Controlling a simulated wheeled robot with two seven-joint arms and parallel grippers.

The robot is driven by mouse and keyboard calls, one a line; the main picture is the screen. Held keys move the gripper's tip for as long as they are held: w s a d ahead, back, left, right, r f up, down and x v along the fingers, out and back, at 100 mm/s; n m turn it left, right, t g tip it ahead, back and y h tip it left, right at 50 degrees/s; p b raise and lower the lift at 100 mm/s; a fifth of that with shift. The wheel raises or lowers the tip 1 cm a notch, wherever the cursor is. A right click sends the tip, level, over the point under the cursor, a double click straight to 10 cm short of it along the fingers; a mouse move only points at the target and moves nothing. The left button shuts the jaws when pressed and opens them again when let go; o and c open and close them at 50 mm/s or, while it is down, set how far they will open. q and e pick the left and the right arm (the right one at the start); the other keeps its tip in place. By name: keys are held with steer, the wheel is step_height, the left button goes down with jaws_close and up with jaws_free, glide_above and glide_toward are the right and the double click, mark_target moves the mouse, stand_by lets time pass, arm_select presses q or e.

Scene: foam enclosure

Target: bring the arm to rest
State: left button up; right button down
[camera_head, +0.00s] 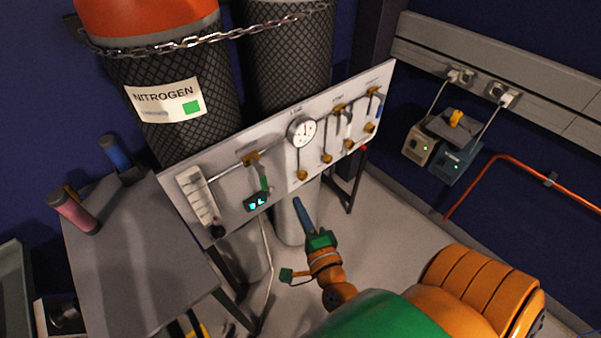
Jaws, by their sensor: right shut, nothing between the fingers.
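My right arm, orange and green, reaches in from the bottom right of the head view. Its right gripper (298,204) has blue fingers, which are shut with nothing between them. They point up and away, just below the lower edge of the grey gas panel (232,172) in the picture. Whether they touch the panel or stand in front of it is hard to tell. The panel carries a round gauge (302,131), several brass valves and a small lit display (257,202). My left gripper is not in view.
Chained nitrogen cylinders (180,95) stand behind the panel. Two small boxes (452,160) and an orange pipe (535,171) are on the right wall. Floor right of the panel is clear.

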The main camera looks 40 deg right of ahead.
steer(key=shift+s, duration=0.15)
steer(key=shift+a, duration=0.1)
steer(key=s+a+f+n+g+y, duration=0.2)
steer(key=s+f+n+g, duration=0.1)
steer(key=f+n, duration=0.3)
steer(key=s+a+f+n+g+y, duration=0.2)
steer(key=s+a+f+n, duration=0.1)
steer(key=f, duration=0.6)
steer(key=s+a+f+n+g+y, duration=0.25)
steer(key=s+f+n, duration=0.2)
steer(key=f, duration=0.25)
steer(key=s+d+f+n+g+h, duration=0.1)
steer(key=s+f+n+g, duration=0.3)
steer(key=s, duration=0.5)
steer(key=s+d+f+n+g+h, duration=0.1)
steer(key=s+f+n+g, duration=0.3)
steer(key=s, duration=0.5)
step_height(320, 180, down, 2)
steer(key=shift+d+f+n+g, duration=0.2)
steer(key=shift+d+n+g, duration=0.15)
steer(key=shift+d+n, duration=0.65)
